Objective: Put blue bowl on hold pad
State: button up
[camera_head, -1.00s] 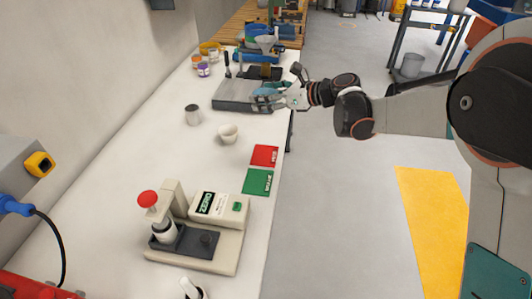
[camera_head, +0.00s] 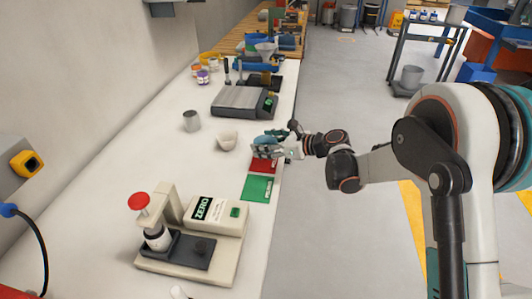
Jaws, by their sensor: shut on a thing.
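The blue bowl (camera_head: 264,142) is held in my gripper (camera_head: 272,149), partly hidden by its fingers. My gripper is shut on it and reaches in from the right. The bowl is over the far part of the red pad (camera_head: 262,166); I cannot tell whether it touches the pad. The red pad lies on the white bench near its right edge, with small lettering too fine to read, and is probably the hold pad. A green pad (camera_head: 258,188) lies just nearer to me.
A white bowl (camera_head: 227,140) stands close left of my gripper, and a grey metal cup (camera_head: 191,121) beyond it. A grey scale (camera_head: 240,102) is farther back. A beige device with a red knob (camera_head: 195,235) stands in front. The bench's left side is mostly clear.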

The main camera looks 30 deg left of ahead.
jog(key=shift+f+b, duration=0.4)
jog(key=shift+f, duration=1.2)
jog(key=shift+f, duration=0.2)
jog(key=o, duration=1.2)
jog(key=shift+r, duration=0.1)
jog(key=shift+r, duration=0.1)
jog(key=shift+d+r, duration=0.15)
jog(key=p+v, duration=0.3)
jog(key=v, duration=0.8)
jog(key=shift+d+r, duration=0.1)
jog(key=shift+d, duration=0.2)
